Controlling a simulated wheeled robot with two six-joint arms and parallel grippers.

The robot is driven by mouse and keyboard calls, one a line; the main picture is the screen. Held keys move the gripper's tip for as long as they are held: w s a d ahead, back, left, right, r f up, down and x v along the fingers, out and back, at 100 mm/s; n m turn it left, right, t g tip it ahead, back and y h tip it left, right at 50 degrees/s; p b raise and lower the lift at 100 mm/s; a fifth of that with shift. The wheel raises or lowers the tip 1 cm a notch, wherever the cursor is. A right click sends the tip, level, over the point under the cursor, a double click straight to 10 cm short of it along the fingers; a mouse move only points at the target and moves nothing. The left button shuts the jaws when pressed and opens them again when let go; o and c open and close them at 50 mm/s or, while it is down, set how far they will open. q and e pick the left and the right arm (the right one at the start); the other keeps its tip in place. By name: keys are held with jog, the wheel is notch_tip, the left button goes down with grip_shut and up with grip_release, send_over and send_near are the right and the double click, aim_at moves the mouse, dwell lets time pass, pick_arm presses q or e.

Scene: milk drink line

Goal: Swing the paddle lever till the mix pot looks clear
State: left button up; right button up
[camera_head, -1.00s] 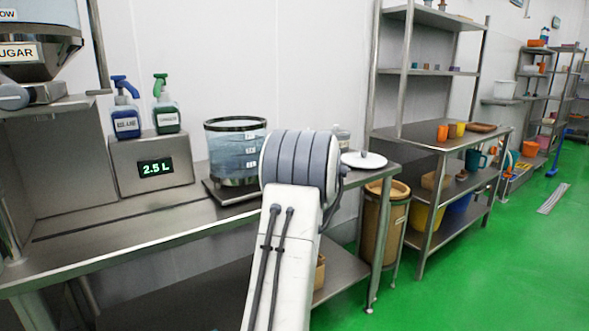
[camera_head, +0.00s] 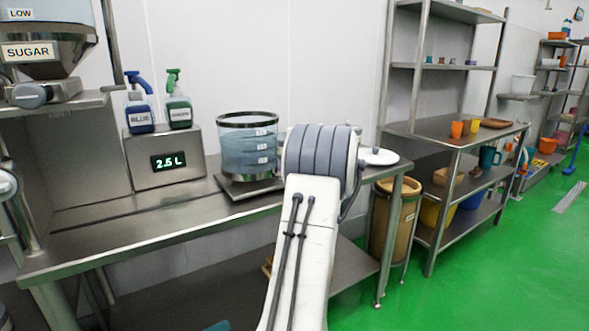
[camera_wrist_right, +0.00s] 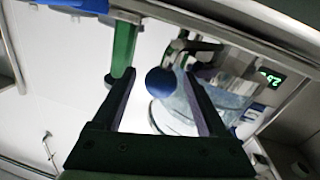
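The mix pot (camera_head: 249,150) is a clear, dark-rimmed vessel with bluish, see-through liquid and white marks, standing on a dark base on the steel bench. It also shows blurred behind my right gripper in the right wrist view (camera_wrist_right: 172,112). A round blue knob (camera_wrist_right: 160,81), which looks like the paddle lever's end, sits between the fingertips of my right gripper (camera_wrist_right: 159,74). Gaps show on both sides, so the fingers look open around it. In the head view my own arm covers the bench right of the pot, hiding the lever and right gripper. My left gripper is out of view.
A box with a "2.5 L" display (camera_head: 165,161) stands left of the pot, bearing a blue spray bottle (camera_head: 139,107) and a green one (camera_head: 178,102). The sugar hopper (camera_head: 40,50) is at far left. A white lid (camera_head: 379,156) lies at the bench's right end.

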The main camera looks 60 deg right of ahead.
jog(key=shift+a, duration=0.1)
jog(key=v, duration=1)
jog(key=shift+s+a, duration=0.1)
